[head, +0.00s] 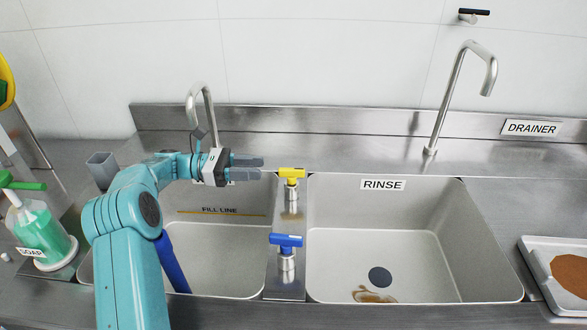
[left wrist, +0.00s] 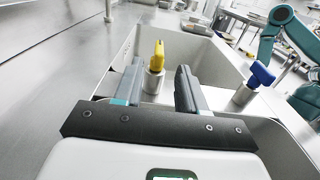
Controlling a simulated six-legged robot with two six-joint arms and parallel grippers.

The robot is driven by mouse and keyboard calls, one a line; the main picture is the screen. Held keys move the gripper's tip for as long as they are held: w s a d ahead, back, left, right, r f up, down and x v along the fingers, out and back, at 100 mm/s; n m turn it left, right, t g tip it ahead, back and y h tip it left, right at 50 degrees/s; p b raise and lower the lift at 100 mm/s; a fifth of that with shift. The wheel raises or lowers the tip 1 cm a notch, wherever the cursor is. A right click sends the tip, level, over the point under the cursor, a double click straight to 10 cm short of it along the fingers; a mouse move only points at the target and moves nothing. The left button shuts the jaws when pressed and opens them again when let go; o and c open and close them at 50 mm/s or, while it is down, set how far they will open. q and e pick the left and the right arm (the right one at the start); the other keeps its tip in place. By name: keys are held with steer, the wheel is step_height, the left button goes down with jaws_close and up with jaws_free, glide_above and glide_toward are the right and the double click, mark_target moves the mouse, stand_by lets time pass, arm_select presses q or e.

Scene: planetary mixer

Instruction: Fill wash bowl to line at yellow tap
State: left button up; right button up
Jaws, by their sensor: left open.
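The wash bowl (head: 215,262) is the left basin, with a FILL LINE mark (head: 220,211) on its back wall; I see no water in it. The yellow tap (head: 291,174) stands on the strip between the two basins, its handle pointing right. My left gripper (head: 263,168) is open just left of the yellow tap. In the left wrist view the yellow tap (left wrist: 158,56) shows beyond and between the open fingers (left wrist: 158,85), apparently untouched. The wash spout (head: 201,108) rises behind the bowl.
A blue tap (head: 286,242) stands in front of the yellow one. The RINSE basin (head: 380,255) at right has a brown stain by its drain. A tall spout (head: 462,90) stands behind it. A soap bottle (head: 40,232) is at left, and a tray (head: 565,270) at right.

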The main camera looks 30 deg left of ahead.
mark_target(291, 169)
arm_select(q)
steer(key=x, duration=0.9)
steer(key=shift+d, duration=0.25)
steer(key=shift+w+d, duration=0.15)
steer(key=shift+w, duration=0.05)
jaws_close()
